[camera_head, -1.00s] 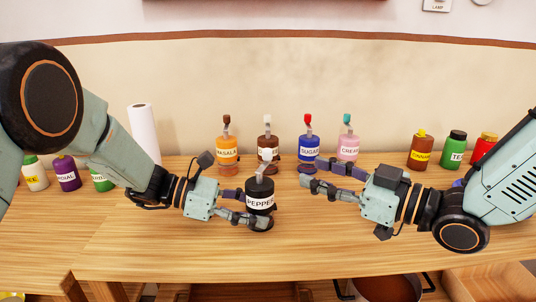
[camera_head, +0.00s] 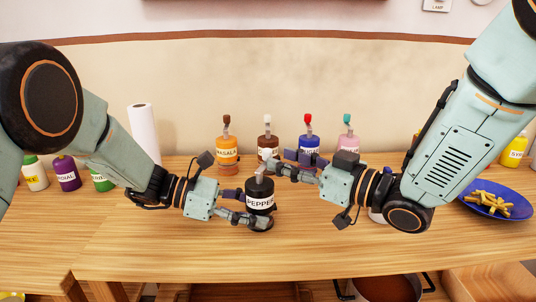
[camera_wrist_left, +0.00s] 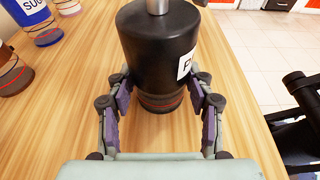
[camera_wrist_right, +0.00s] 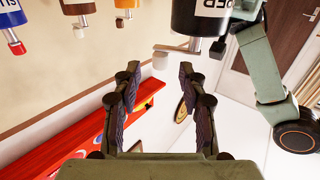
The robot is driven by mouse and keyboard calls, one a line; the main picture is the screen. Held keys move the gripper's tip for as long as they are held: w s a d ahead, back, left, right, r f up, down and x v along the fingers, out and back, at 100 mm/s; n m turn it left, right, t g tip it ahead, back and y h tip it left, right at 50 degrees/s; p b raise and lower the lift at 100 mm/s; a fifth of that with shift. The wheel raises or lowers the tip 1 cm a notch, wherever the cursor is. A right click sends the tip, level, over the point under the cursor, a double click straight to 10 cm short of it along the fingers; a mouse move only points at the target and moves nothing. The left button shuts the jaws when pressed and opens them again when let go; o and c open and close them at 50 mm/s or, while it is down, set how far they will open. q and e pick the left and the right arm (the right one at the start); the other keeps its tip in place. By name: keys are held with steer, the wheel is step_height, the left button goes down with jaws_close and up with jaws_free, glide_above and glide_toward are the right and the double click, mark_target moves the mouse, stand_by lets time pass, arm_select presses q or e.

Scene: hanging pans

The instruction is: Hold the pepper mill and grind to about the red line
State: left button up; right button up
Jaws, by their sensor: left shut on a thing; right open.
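The black pepper mill (camera_head: 260,194), with a white PEPPER label, stands upright on the wooden table. My left gripper (camera_head: 250,212) is shut around its lower body. In the left wrist view the mill (camera_wrist_left: 158,45) sits between the fingers of my left gripper (camera_wrist_left: 160,88), with a thin red line around its base. My right gripper (camera_head: 277,163) is open beside the mill's top. In the right wrist view the mill (camera_wrist_right: 200,14) shows upside down, and its crank's pale knob (camera_wrist_right: 160,60) lies just beyond the open fingertips, roughly centred between them. Contact cannot be seen.
Masala (camera_head: 227,147), a brown bottle (camera_head: 268,146), a blue bottle (camera_head: 308,142) and a pink bottle (camera_head: 348,145) stand behind the mill. A blue plate of fries (camera_head: 497,208) is at right. The table front is clear.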

mark_target(271, 155)
steer(key=shift+x, duration=2.55)
steer(key=shift+c, duration=0.3)
jaws_close()
